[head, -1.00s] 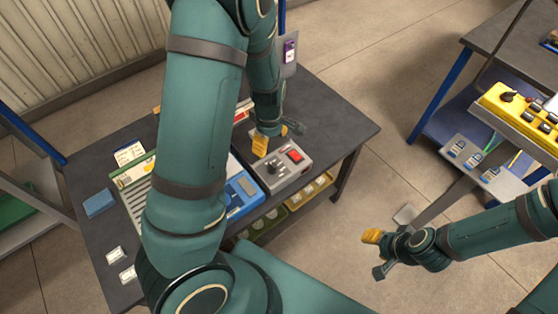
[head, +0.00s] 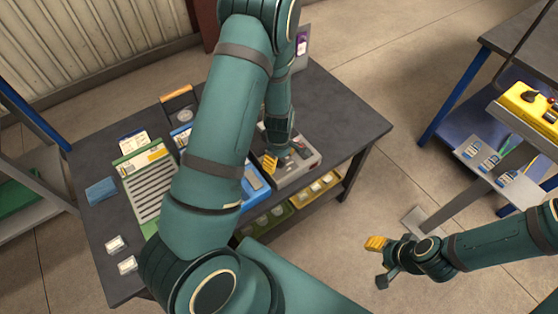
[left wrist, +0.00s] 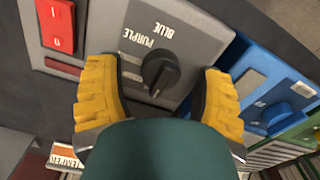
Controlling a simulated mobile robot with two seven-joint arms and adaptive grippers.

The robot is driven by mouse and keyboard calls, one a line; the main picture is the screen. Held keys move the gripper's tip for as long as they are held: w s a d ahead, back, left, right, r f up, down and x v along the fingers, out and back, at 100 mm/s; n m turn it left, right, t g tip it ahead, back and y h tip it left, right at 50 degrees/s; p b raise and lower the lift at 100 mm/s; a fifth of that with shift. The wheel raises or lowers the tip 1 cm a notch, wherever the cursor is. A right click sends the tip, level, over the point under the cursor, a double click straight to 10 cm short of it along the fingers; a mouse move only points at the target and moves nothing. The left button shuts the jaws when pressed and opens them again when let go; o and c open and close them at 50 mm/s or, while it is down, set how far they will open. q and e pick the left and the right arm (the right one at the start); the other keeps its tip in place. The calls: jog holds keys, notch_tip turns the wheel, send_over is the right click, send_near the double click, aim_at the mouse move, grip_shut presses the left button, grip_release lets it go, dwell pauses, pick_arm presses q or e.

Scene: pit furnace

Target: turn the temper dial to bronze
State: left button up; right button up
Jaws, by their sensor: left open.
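The dial is a black knob (left wrist: 160,70) on a grey control box (left wrist: 195,30). "PURPLE" and "BLUE" are readable beside it in the left wrist view; I cannot read a bronze label, and my wrist hides the near side. In the head view the box (head: 311,163) sits near the table's front right edge. My left gripper (head: 280,161) is open just above it. In the left wrist view its yellow fingers (left wrist: 158,92) stand on either side of the knob, with gaps showing. My right gripper (head: 379,262) is open and empty over the floor.
A red switch (left wrist: 55,25) is on the same box. A blue device (head: 255,184) stands close beside it. A green-headed panel (head: 150,185), a blue block (head: 101,190) and small white cards (head: 116,244) lie left. The table's right end (head: 345,115) is clear.

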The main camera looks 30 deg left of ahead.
pick_arm(q)
jog(key=shift+f, duration=0.2)
grip_shut()
